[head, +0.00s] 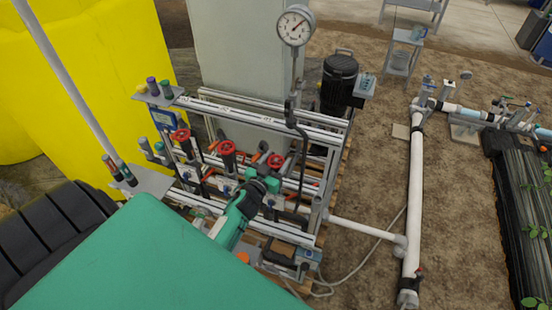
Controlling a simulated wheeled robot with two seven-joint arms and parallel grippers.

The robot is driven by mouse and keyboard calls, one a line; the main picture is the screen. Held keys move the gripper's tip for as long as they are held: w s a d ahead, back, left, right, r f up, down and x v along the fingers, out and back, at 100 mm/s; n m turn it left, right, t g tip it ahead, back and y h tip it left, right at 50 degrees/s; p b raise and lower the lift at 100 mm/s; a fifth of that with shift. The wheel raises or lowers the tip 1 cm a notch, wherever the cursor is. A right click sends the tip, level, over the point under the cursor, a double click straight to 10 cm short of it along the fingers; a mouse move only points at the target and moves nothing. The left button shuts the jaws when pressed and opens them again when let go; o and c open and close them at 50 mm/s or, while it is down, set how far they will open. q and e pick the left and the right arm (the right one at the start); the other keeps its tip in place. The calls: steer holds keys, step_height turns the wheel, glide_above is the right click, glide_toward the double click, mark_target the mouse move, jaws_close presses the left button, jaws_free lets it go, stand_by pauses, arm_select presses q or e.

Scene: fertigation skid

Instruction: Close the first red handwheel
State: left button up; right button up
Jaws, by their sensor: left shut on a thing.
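Three red handwheels stand in a row on the skid's pipework: the left one (181,134), the middle one (227,147) and the right one (275,160). My left gripper (272,171), at the end of the green and black arm, is at the right handwheel and shut on it. Its fingers and the lower part of that wheel are largely hidden by the wrist. The left and middle wheels are clear of the gripper. My right gripper is not in view.
A pressure gauge (296,25) rises on a pipe behind the right handwheel. Grey rails (262,118) frame the skid, and a black pump motor (339,80) stands behind. A yellow tank (75,70) is at left. A white pipe (414,200) runs over bare soil at right.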

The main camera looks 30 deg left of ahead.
arm_select(q)
steer(key=m+h+p, duration=0.1)
steer(key=m+h, duration=0.1)
steer(key=h, duration=0.1)
steer(key=shift+a+r+h+p, duration=0.1)
steer(key=shift+r+h+p, duration=0.05)
steer(key=shift+h+p, duration=0.25)
steer(key=m+g+h, duration=0.1)
steer(key=m+h, duration=0.1)
steer(key=h, duration=0.1)
steer(key=shift+m+h, duration=0.3)
steer(key=shift+m, duration=0.1)
steer(key=m+g+h+b, duration=0.1)
steer(key=h, duration=0.1)
steer(key=m+g+h+b, duration=0.1)
steer(key=m+h, duration=0.1)
steer(key=shift+f, duration=0.3)
steer(key=m+g+h+b, duration=0.2)
steer(key=shift+h, duration=0.4)
steer(key=shift+r+m+g+h, duration=0.15)
steer(key=shift+m+g+h, duration=0.15)
steer(key=shift+g, duration=0.1)
steer(key=o, duration=1)
